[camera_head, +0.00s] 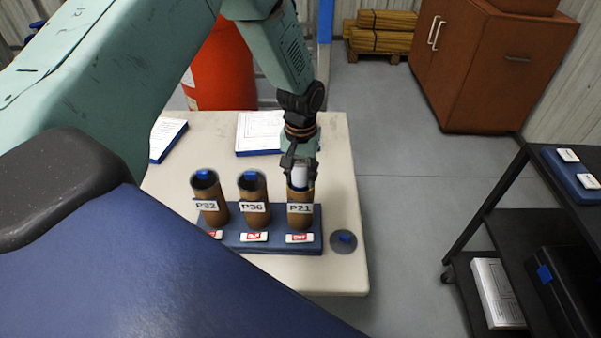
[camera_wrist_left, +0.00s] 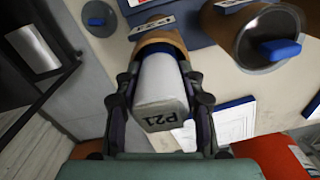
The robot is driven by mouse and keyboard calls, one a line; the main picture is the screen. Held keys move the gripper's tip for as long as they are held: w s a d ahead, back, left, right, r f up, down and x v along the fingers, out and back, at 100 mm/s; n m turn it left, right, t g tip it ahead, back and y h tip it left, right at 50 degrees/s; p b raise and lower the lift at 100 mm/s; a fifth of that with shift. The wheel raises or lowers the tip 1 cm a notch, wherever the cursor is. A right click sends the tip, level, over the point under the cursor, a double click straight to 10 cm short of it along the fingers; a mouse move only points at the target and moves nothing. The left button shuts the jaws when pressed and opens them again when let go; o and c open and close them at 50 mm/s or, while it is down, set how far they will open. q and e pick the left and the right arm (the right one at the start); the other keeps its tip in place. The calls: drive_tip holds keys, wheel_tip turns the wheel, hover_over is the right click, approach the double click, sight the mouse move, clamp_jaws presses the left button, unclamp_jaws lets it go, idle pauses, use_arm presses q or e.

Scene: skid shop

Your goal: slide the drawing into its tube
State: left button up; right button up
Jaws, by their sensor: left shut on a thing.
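The drawing is a white roll (camera_head: 301,174) whose near end reads P21 in the left wrist view (camera_wrist_left: 160,113). My left gripper (camera_head: 299,160) is shut on it from above, with one finger on each side in the left wrist view (camera_wrist_left: 158,88). The brown tube P21 (camera_head: 300,218) stands upright at the right of the row. The drawing's lower end is at this tube's open mouth; how far inside it sits is hidden. A grey cap with a blue grip (camera_head: 343,242) lies on the table beside it. My right gripper is not in view.
Capped tubes P32 (camera_head: 211,217) and P36 (camera_head: 254,214) stand left of P21 in a blue rack (camera_head: 284,246). Papers (camera_head: 259,133) lie behind on the pale table (camera_head: 340,185). A dark cart (camera_head: 505,225) stands right, with open floor between.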

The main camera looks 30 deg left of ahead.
sight(300, 160)
use_arm(q)
drive_tip(key=o, duration=1.3)
drive_tip(key=o, duration=0.4)
drive_tip(key=shift+r+p, duration=3.3)
drive_tip(key=shift+r, duration=0.25)
drive_tip(key=shift+f, duration=0.3)
